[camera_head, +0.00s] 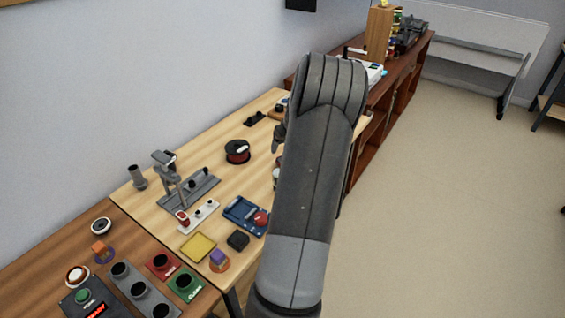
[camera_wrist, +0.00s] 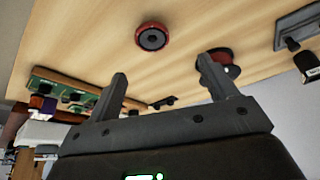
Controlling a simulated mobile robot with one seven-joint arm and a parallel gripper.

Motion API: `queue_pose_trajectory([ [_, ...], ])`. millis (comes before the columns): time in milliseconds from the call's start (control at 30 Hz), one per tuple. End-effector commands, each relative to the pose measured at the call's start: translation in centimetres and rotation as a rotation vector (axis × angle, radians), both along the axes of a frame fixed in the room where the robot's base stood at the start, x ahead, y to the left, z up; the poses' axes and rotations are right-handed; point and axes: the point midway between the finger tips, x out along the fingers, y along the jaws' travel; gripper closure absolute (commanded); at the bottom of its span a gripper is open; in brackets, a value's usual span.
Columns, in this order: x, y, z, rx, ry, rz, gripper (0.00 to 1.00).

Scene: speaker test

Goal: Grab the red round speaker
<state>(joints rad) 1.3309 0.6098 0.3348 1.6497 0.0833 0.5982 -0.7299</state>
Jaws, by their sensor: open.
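The red round speaker (camera_wrist: 139,33), a red ring around a dark round face, sits on the light wooden table (camera_wrist: 97,31) in the wrist view. My gripper (camera_wrist: 162,70) is open and empty, with its two fingers apart. The speaker appears beyond the fingertips, between their lines and apart from them. In the head view my arm covers part of the table, and I cannot make out the speaker there. My gripper is mostly hidden behind the arm in that view.
A black and red spool (camera_head: 237,152) stands on the table; in the wrist view it (camera_wrist: 222,70) is close to the right finger. A grey stand (camera_head: 188,192), blue device (camera_head: 243,214) and yellow tray (camera_head: 198,247) are nearer. A green circuit board (camera_wrist: 52,87) lies left.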

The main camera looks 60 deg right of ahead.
Motion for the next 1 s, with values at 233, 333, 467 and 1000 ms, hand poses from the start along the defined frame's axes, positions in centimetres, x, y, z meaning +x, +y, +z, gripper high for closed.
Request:
queue_pose_trajectory([
  [233,0.5,-1.0,-3.0,0.004,-0.003,-0.004,0.22],
  [333,1.0,-1.2,-4.4,0.003,-0.003,-0.005,0.22],
  [467,1.5,-1.4,-5.4,0.001,-0.004,-0.006,0.22],
  [1000,2.7,-2.6,-10.5,0.001,-0.004,-0.005,0.22],
])
